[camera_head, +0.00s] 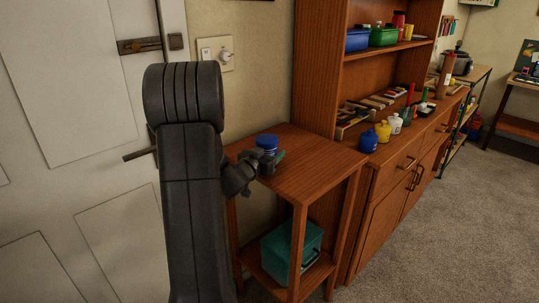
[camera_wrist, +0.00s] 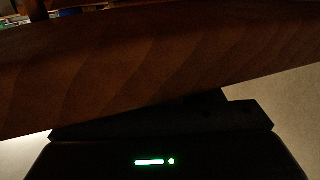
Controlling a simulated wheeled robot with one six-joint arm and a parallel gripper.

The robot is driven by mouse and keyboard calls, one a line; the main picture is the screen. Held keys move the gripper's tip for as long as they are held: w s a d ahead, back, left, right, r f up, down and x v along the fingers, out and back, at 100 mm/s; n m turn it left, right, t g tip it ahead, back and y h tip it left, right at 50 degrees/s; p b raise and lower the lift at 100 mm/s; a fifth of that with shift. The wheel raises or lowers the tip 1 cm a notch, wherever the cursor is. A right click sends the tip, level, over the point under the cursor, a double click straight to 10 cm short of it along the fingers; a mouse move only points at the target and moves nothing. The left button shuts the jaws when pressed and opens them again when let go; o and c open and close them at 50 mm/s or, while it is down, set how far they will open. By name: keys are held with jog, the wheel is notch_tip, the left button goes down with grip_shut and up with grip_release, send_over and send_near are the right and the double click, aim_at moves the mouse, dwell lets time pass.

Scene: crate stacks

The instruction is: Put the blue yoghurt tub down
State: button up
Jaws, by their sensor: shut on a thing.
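The blue yoghurt tub (camera_head: 267,142) is at the left edge of a small wooden side table's top (camera_head: 305,160). My gripper (camera_head: 266,160) is at that same edge and is shut on the tub. The tub looks upright, and its lower part is hidden by the gripper. I cannot tell whether its base touches the table top. The wrist view is dark. It shows the wooden table edge (camera_wrist: 150,65) close up, and the tub does not show there.
A teal crate (camera_head: 291,250) stands on the table's lower shelf. A wooden cabinet (camera_head: 390,185) on the right holds several jars, including a blue one (camera_head: 368,141). The table top right of the tub is clear. A white door (camera_head: 75,150) is at the left.

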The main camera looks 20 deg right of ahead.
jog(key=shift+r, duration=0.15)
jog(key=shift+f, duration=0.25)
jog(key=o, duration=1.3)
jog(key=shift+r, duration=0.15)
jog(key=shift+r, duration=0.2)
jog(key=v, duration=1.2)
jog(key=shift+s, duration=0.1)
